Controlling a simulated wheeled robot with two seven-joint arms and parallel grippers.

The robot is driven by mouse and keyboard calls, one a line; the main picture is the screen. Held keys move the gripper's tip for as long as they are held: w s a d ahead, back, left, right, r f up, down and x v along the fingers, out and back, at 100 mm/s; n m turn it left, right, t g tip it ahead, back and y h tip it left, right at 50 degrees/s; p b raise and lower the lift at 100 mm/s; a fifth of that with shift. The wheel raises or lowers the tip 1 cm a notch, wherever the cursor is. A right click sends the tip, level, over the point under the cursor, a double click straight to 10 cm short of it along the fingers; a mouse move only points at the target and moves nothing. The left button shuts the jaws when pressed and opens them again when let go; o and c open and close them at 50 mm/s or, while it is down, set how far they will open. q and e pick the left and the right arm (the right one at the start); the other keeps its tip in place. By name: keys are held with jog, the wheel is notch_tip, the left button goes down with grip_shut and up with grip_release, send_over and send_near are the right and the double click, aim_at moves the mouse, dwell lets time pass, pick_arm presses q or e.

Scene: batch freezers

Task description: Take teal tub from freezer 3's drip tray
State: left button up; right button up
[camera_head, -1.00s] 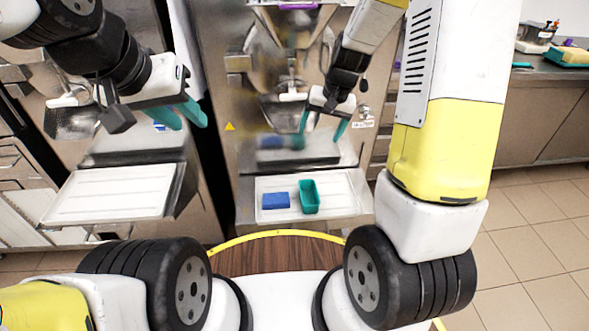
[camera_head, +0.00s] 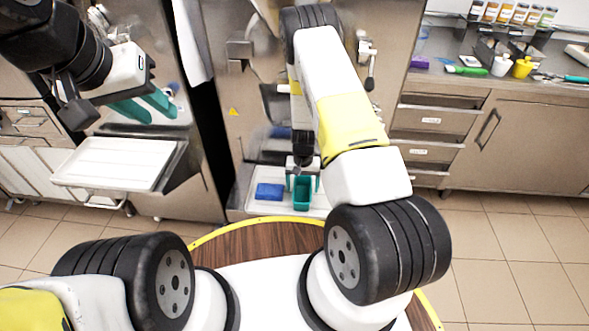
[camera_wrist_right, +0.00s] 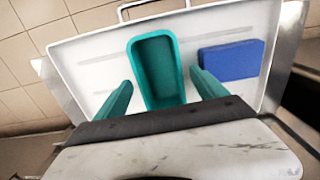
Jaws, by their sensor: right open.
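The teal tub (camera_head: 302,196) stands upright on the white drip tray (camera_head: 318,212) of the middle freezer. In the right wrist view the open, empty tub (camera_wrist_right: 157,72) lies between and just beyond the fingers, on the tray (camera_wrist_right: 88,62). My right gripper (camera_head: 303,180) is just above the tub, its teal fingers spread on either side of it; they also show in the right wrist view (camera_wrist_right: 160,95). Whether they touch the tub I cannot tell. My left gripper (camera_head: 152,106) is up at the left, by the left freezer, with its fingers apart and nothing between them.
A blue block (camera_head: 270,192) lies on the same tray, close beside the tub. Another white tray (camera_head: 117,163) juts out from the left freezer. A counter with jars (camera_head: 505,12) and a yellow cup (camera_head: 522,67) stands at the right.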

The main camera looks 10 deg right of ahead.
aim_at(302, 198)
notch_tip(302, 198, down, 5)
jog(key=shift+w+r, duration=0.15)
jog(key=c, duration=1.3)
jog(key=shift+r, duration=0.1)
